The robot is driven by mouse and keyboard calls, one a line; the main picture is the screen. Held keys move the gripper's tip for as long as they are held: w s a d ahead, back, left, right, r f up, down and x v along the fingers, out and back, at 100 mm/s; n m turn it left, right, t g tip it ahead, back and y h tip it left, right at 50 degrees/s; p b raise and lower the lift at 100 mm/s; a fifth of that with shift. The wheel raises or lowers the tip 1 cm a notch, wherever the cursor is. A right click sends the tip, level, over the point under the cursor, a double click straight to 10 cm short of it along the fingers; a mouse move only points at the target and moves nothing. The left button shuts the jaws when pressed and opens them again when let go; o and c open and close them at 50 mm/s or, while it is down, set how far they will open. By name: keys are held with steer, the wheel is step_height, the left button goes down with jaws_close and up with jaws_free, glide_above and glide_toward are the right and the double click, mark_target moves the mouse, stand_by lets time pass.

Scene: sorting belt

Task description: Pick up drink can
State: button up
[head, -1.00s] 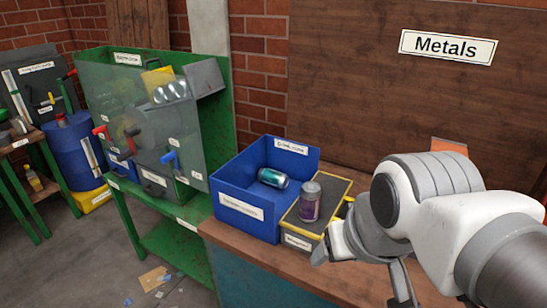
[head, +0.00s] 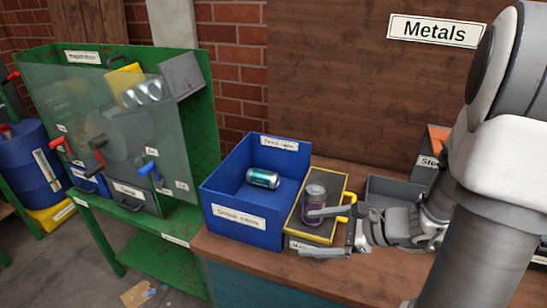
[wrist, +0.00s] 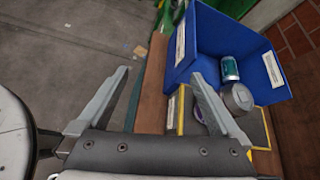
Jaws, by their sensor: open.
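A purple can with a grey top (head: 314,190) stands upright on a dark, yellow-edged tray (head: 325,232) on the bench. A teal can (head: 262,178) lies on its side inside the blue bin (head: 240,225) labelled for drink cans. My gripper (head: 308,233) is open and empty, low at the right front of the purple can. One finger crosses in front of that can. In the wrist view, the purple can's top (wrist: 238,96) shows behind and right of my right finger, not centred between the fingers (wrist: 160,74); contact cannot be told.
A grey bin (head: 390,188) stands right of the tray, partly behind my arm. An orange item (head: 438,138) sits in another bin farther back. A green stand with a clear panel (head: 120,130) is at the left. The wooden bench's front edge (head: 260,262) runs below the bins.

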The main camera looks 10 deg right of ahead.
mark_target(319, 224)
steer(key=w+d+f+m+t+h+p, duration=0.1)
steer(key=w+d+f+m+t+h, duration=0.1)
steer(key=d+m, duration=0.35)
steer(key=w+d+f+m+t+h, duration=0.2)
steer(key=d+m+t, duration=0.15)
steer(key=d, duration=0.25)
steer(key=x, duration=1.1)
steer(key=shift+s+a+f, duration=0.1)
steer(key=shift+a+f, duration=0.05)
steer(key=shift+f, duration=0.2)
steer(key=shift+a+x, duration=0.2)
steer(key=shift+x, duration=2.65)
steer(key=c, duration=1.2)
steer(key=shift+o, duration=0.2)
steer(key=shift+r, duration=0.1)
